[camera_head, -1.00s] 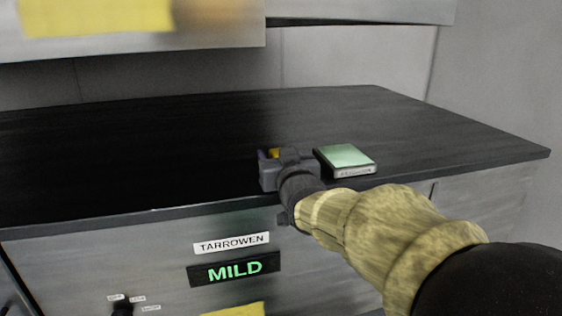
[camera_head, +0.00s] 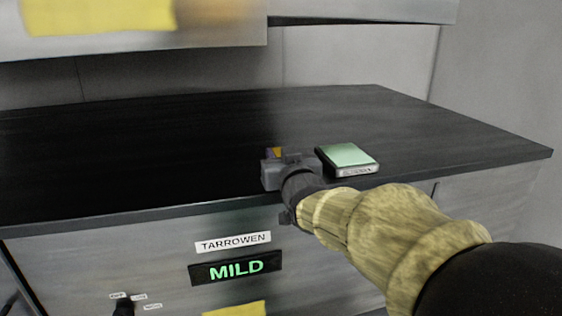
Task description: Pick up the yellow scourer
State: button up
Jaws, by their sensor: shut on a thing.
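The yellow scourer (camera_head: 275,152) shows as a small yellow patch at my gripper, on the black countertop near its front edge. Most of it is hidden behind the gripper. My gripper (camera_head: 276,160) is dark grey and reaches over the counter from the lower right. It is shut on the scourer. I cannot tell whether the scourer touches the counter or is slightly above it.
A green-topped box (camera_head: 346,158) with a pale labelled side stands just right of my gripper. The black countertop (camera_head: 150,150) is clear to the left and behind. A cabinet (camera_head: 360,10) overhangs at the top. The front panel carries a MILD display (camera_head: 235,268) and a knob (camera_head: 123,307).

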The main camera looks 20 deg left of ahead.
notch_tip(320, 180, up, 10)
jog(key=shift+r+b, duration=0.1)
jog(key=shift+b, duration=1.15)
